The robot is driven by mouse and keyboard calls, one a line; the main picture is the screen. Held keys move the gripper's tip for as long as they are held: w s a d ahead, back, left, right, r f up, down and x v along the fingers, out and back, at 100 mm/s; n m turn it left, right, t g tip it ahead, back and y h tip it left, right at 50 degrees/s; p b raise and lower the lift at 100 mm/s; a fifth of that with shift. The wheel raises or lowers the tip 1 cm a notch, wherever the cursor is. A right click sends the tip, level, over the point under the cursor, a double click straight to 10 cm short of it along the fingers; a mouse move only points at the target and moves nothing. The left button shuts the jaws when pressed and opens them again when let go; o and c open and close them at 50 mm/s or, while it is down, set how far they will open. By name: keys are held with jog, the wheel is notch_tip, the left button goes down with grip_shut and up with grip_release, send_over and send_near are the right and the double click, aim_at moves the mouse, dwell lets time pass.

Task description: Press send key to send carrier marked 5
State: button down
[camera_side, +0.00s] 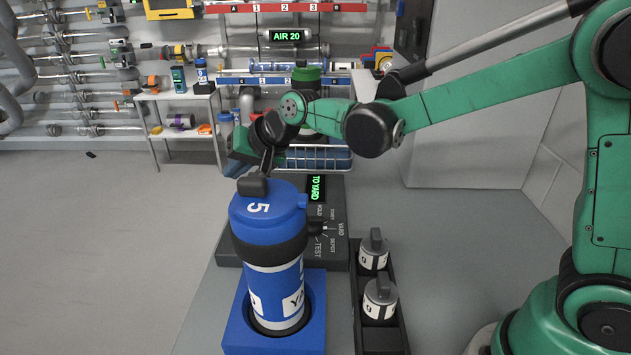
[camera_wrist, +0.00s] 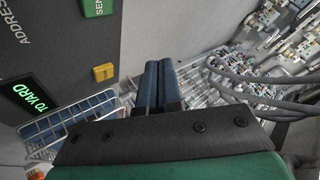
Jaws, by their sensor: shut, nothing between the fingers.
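The blue carrier marked 5 (camera_side: 268,225) stands upright in a blue square holder (camera_side: 238,338) in the side view. A dark control panel (camera_side: 338,262) lies behind it, with a lit green display (camera_side: 316,188) reading TO YARD. In the wrist view a green key (camera_wrist: 98,7) with a label cut off after "SEN" is at the top edge. A yellow key (camera_wrist: 103,72) is below it, and the TO YARD display (camera_wrist: 30,95) is at left. My gripper (camera_wrist: 158,80) is shut and empty, right of the yellow key. In the side view my gripper (camera_side: 268,164) is above the panel's far end, behind the carrier; the keys are hidden.
Two small grey weights (camera_side: 379,299) with handles sit in a black tray (camera_side: 383,340) right of the carrier. A wire basket (camera_side: 318,158) hangs behind the panel. A display (camera_side: 286,36) on the wall reads AIR 20.

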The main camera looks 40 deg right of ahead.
jog(key=shift+f, duration=0.1)
jog(key=shift+f, duration=4.35)
jog(key=shift+f, duration=0.4)
